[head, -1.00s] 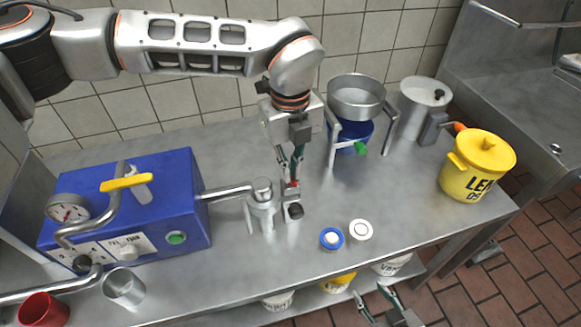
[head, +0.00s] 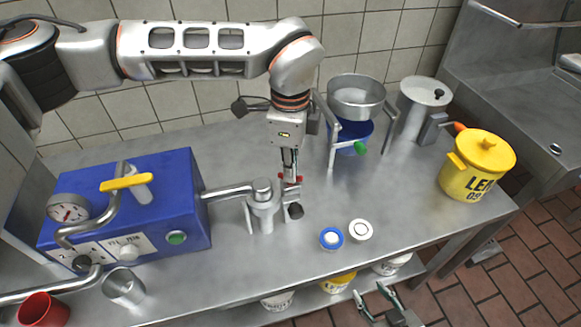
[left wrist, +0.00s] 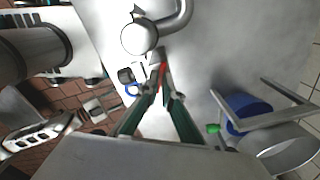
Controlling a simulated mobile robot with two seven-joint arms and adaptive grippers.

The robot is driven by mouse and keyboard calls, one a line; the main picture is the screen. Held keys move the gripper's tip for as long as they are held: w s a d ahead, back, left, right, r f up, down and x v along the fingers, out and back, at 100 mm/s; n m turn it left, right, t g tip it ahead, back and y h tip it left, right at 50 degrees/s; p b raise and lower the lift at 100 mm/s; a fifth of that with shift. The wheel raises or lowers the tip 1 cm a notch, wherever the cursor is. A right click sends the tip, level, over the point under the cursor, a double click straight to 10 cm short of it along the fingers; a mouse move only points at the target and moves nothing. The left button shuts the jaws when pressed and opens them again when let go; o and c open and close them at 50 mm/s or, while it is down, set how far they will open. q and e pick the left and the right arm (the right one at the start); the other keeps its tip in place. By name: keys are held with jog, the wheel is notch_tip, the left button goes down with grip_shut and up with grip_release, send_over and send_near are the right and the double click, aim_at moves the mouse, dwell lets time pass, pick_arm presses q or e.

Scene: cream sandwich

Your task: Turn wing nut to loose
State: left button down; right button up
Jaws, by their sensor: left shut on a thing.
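The red wing nut (head: 292,179) sits at the top of a small metal fitting (head: 293,196) beside the upright pipe cylinder (head: 263,205). My left gripper (head: 289,174) points down from above and is shut on the wing nut, which its fingers partly hide. In the left wrist view, the red of the wing nut (left wrist: 162,70) shows between the green-and-grey fingertips (left wrist: 162,88). My right gripper (head: 375,291) is open and empty at the bottom edge, in front of the table.
A blue machine (head: 160,195) with a gauge and yellow lever stands left, its pipe reaching the cylinder. A metal pan (head: 356,97) on a stand over a blue container (head: 352,133) is close right. A yellow pot (head: 478,166) stands far right.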

pick_arm(q)
jog(key=shift+w+r+n, duration=0.1)
jog(key=shift+r+n, duration=0.05)
jog(key=shift+n, duration=1.45)
jog(key=c, duration=2.2)
grip_release()
jog(key=shift+c, duration=0.2)
notch_tip(320, 180, up, 12)
